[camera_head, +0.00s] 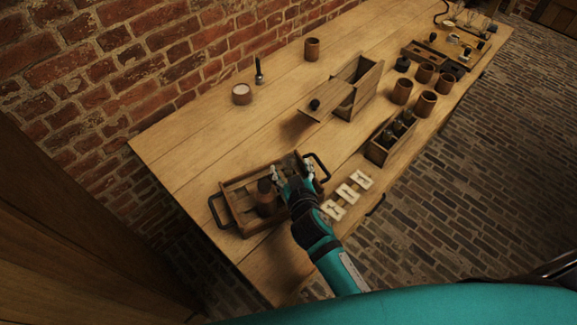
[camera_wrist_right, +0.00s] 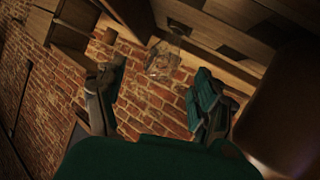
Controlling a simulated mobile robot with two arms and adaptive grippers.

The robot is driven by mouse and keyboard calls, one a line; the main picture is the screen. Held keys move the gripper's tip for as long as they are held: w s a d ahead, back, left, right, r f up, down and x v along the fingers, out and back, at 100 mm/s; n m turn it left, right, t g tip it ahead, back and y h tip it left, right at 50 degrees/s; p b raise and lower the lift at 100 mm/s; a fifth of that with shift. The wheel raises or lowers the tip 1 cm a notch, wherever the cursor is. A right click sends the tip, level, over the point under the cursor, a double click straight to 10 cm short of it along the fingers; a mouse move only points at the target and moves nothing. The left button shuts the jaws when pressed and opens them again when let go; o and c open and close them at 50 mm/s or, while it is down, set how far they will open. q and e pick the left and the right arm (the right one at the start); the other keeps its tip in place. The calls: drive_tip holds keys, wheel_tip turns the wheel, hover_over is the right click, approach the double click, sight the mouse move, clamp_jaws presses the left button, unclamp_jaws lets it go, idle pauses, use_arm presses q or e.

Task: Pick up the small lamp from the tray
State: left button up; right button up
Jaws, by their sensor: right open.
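The wooden tray (camera_head: 232,215) with two dark handles lies near the table's front left edge. My right gripper (camera_head: 291,172) reaches over its right part, with its fingers spread. In the wrist view a small clear glass lamp (camera_wrist_right: 162,60) shows between and beyond the open fingers (camera_wrist_right: 157,78). The fingers look apart from it. In the head view the lamp cannot be made out; my gripper covers that part of the tray. My left gripper is not in view.
A dark-topped brown jar (camera_head: 265,198) stands in the tray, left of my gripper. Pale cards (camera_head: 347,193) lie to the right. Beyond are an open wooden box (camera_head: 361,88) and a narrow crate of bottles (camera_head: 378,153).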

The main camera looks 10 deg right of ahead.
sight(290, 164)
drive_tip(key=p+x, duration=0.1)
drive_tip(key=x, duration=0.4)
drive_tip(key=shift+r, duration=0.1)
drive_tip(key=shift+c, duration=0.9)
drive_tip(key=c, duration=1)
drive_tip(key=shift+r, duration=0.1)
drive_tip(key=shift+c, duration=0.2)
